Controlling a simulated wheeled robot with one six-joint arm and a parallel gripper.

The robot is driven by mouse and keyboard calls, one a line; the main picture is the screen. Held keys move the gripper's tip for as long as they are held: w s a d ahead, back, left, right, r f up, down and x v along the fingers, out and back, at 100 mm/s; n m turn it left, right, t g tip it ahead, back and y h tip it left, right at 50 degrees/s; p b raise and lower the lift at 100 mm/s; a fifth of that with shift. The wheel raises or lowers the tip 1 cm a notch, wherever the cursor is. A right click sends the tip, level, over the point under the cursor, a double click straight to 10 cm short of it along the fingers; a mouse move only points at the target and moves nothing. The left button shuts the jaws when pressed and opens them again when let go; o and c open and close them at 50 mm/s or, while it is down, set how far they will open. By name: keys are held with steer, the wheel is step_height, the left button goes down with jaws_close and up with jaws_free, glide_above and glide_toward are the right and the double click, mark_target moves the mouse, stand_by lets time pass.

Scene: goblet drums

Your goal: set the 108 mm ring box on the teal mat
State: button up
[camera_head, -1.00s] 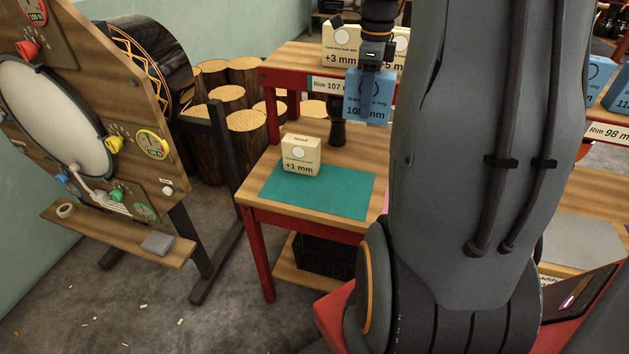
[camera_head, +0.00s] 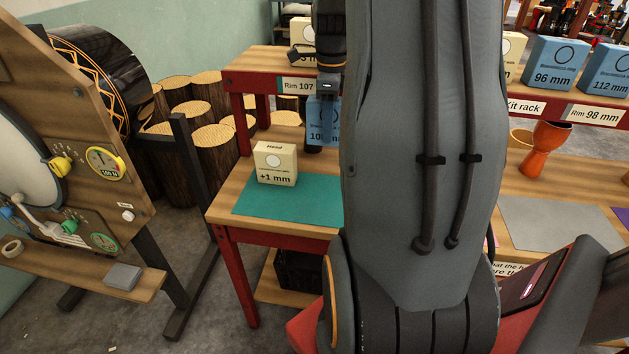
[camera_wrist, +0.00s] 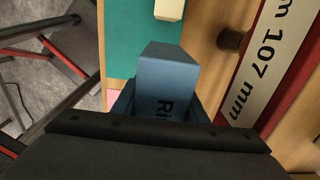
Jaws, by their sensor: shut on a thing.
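The blue ring box (camera_head: 316,124) is held in my gripper (camera_head: 326,95), which is shut on it. Only "10" and part of a further digit of its number show in the head view. The box hangs above the back right of the teal mat (camera_head: 285,207), apart from it. In the wrist view the box (camera_wrist: 168,75) shows between the jaws, with the teal mat (camera_wrist: 125,45) beyond it to the upper left. My arm hides the mat's right end in the head view.
A cream "+1 mm" head box (camera_head: 275,165) stands on the mat's back left part. The shelf edge labelled Rim 107 (camera_head: 297,86) runs behind. A dark goblet drum (camera_head: 313,146) stands behind the held box. The mat's front is clear.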

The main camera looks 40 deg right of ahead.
step_height(320, 180, down, 15)
steer(key=shift+f+p, duration=0.1)
steer(key=shift+p, duration=1.05)
steer(key=o, duration=1.2)
